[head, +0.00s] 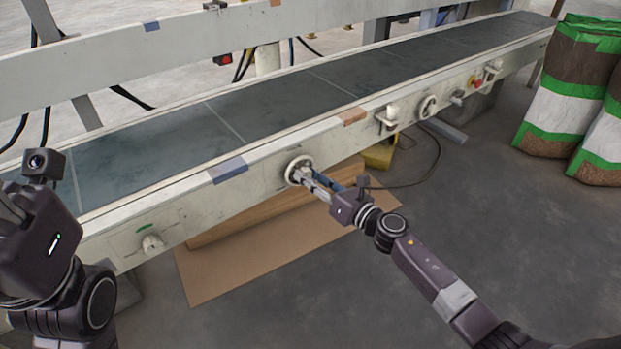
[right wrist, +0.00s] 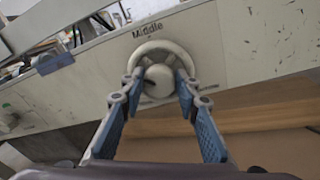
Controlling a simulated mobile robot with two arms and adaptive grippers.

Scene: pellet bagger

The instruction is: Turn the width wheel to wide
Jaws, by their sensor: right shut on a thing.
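The width wheel (head: 293,162) is a pale round handwheel on the front side of the conveyor. It also shows in the right wrist view (right wrist: 160,46), with the word "Middle" (right wrist: 147,31) on the panel above it. My right gripper (head: 308,178) reaches the wheel from the front. In the right wrist view its blue-padded fingers (right wrist: 159,78) are shut on the wheel, one at each side of the round hub. The fingers hide parts of the rim. My left gripper (head: 12,208) is at the left edge, away from the wheel, with its fingertips unclear.
The conveyor belt (head: 265,108) runs across behind the wheel. A small knob (head: 152,243) sits at the left of the panel, other controls (head: 427,107) at the right. Cardboard (head: 235,268) lies below. Bags (head: 570,90) stand at the far right. The floor in front is clear.

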